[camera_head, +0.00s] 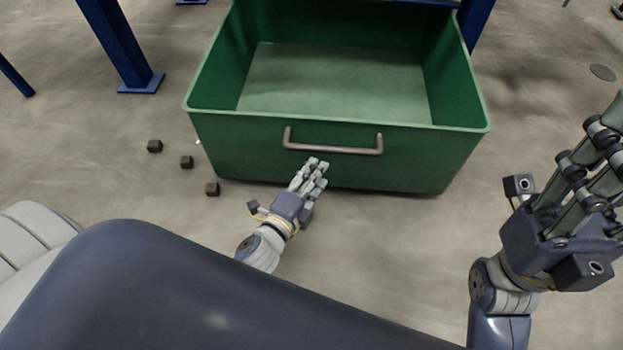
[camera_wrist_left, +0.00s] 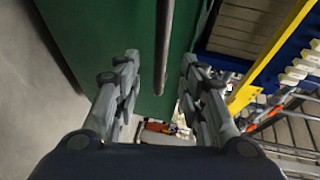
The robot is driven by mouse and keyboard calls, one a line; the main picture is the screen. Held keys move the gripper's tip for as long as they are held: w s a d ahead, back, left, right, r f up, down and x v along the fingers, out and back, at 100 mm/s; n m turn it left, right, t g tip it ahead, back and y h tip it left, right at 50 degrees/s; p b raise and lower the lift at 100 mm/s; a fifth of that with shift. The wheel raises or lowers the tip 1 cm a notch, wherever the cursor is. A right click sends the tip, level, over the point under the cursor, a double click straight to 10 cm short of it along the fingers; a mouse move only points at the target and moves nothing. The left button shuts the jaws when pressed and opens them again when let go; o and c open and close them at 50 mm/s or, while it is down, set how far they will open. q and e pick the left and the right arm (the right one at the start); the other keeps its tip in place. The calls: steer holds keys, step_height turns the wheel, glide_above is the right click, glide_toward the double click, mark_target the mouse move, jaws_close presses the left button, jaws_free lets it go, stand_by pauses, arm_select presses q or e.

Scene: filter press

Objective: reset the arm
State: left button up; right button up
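My left gripper (camera_head: 310,178) is low in front of the green bin (camera_head: 230,145), just below its grey handle (camera_head: 333,148). In the left wrist view, the left gripper (camera_wrist_left: 158,85) has its fingers spread apart. The handle bar (camera_wrist_left: 164,40) shows beyond and between them, and nothing is gripped. In that view the green bin (camera_wrist_left: 95,35) fills the upper middle. My right gripper (camera_head: 597,165) is raised at the right edge, clear of the bin. Its fingers look straight and apart and hold nothing visible, though some are cut off by the frame.
Several small dark blocks (camera_head: 187,162) lie on the floor left of the bin. Blue posts (camera_head: 118,45) stand behind it. A yellow beam (camera_wrist_left: 272,55) shows in the left wrist view. The floor between the bin and my right arm is clear.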

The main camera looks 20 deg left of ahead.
arm_select(q)
steer(key=shift+s+a+r, duration=0.1)
steer(key=shift+s+r, duration=0.05)
steer(key=shift+s, duration=0.5)
